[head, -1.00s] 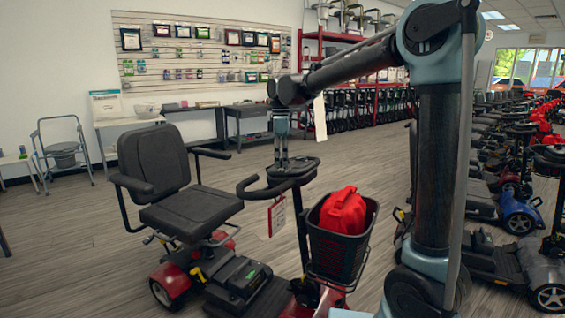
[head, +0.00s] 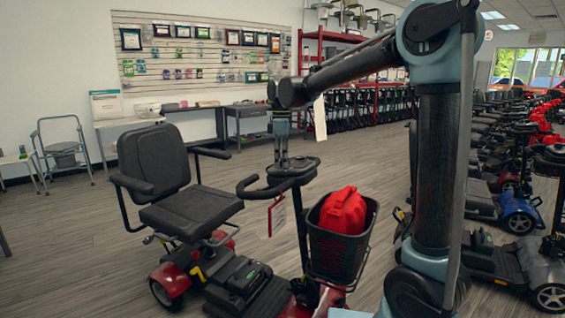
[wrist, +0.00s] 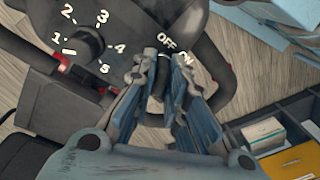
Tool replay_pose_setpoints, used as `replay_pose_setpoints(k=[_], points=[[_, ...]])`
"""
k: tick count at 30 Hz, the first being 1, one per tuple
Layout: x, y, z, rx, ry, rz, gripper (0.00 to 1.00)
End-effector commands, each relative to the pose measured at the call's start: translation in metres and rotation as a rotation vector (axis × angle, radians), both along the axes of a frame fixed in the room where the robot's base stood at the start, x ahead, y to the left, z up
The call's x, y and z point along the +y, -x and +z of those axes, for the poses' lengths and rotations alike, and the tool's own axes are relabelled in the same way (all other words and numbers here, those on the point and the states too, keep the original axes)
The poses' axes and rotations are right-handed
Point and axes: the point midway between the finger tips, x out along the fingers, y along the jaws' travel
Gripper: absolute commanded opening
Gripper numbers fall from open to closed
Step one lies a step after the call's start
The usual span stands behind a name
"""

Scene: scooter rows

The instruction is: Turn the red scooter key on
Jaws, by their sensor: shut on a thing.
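The red scooter (head: 172,280) stands in the middle of the head view, with a grey seat and a dark tiller (head: 292,170). My gripper (head: 281,160) points down onto the tiller's control panel. In the wrist view my gripper (wrist: 163,62) has its fingertips close together at the key switch, beside the white OFF and ON labels (wrist: 176,50). It is shut on the key, which the fingers mostly hide. I cannot tell which way the key is turned. A speed dial (wrist: 84,44) numbered 1 to 5 sits left of the fingers.
A black basket (head: 338,252) with a red bag (head: 343,212) hangs on the tiller's front. A tag (head: 277,215) hangs below the handlebar. Rows of other scooters (head: 520,215) fill the right. Wooden floor is open at left.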

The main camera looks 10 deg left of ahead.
Motion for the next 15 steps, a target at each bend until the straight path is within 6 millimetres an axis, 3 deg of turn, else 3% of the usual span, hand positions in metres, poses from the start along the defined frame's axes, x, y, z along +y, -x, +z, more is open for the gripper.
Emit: replay_pose_setpoints(k=[15], points=[[0.0005,0.0001,0.0004,-0.059,0.018,-0.381,0.00]])
